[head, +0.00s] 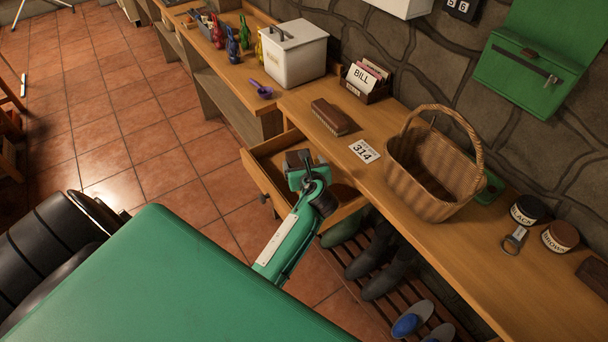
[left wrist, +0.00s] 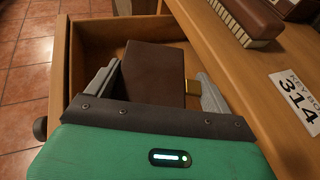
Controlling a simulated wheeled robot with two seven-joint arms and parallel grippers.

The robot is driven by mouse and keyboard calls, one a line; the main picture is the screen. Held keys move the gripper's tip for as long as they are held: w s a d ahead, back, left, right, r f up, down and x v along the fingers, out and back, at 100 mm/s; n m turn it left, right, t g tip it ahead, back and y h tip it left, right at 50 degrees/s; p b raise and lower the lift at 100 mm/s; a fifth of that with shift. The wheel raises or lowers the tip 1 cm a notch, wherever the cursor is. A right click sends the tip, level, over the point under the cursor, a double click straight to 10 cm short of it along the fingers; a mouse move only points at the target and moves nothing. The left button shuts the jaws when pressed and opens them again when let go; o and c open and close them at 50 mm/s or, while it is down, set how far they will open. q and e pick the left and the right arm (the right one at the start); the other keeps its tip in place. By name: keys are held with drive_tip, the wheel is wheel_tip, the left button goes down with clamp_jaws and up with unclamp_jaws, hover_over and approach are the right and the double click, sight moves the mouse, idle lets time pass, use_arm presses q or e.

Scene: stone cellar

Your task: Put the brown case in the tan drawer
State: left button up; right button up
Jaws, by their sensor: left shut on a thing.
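The tan drawer (head: 262,158) is pulled open under the front edge of the wooden counter. It also shows in the left wrist view (left wrist: 62,85), with its round knob at the lower left. My left gripper (head: 303,160) is over the drawer opening. In the left wrist view the gripper (left wrist: 165,95) is shut on the brown case (left wrist: 150,72), a dark flat block with a small brass-coloured piece at its right side. The case is at the drawer's mouth; I cannot tell whether it touches the drawer bottom. My right gripper is not in view.
On the counter stand a brush (head: 333,117), a white card marked 314 (head: 364,151), a wicker basket (head: 432,165), a bill holder (head: 367,82) and a white box (head: 291,55). Boots (head: 380,262) stand on a slatted rack below.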

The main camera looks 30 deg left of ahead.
use_arm(q)
wheel_tip(320, 180, down, 4)
drive_tip(key=shift+r, duration=0.1)
drive_tip(key=shift+f, duration=0.4)
drive_tip(key=shift+f, duration=0.1)
drive_tip(key=o, duration=1)
drive_tip(key=shift+f, duration=0.1)
drive_tip(key=shift+s+d+r, duration=0.2)
drive_tip(key=shift+r, duration=0.05)
drive_tip(key=b+v, duration=0.1)
drive_tip(key=v, duration=1)
drive_tip(key=shift+s+d+r, duration=0.15)
drive_tip(key=shift+r, duration=0.1)
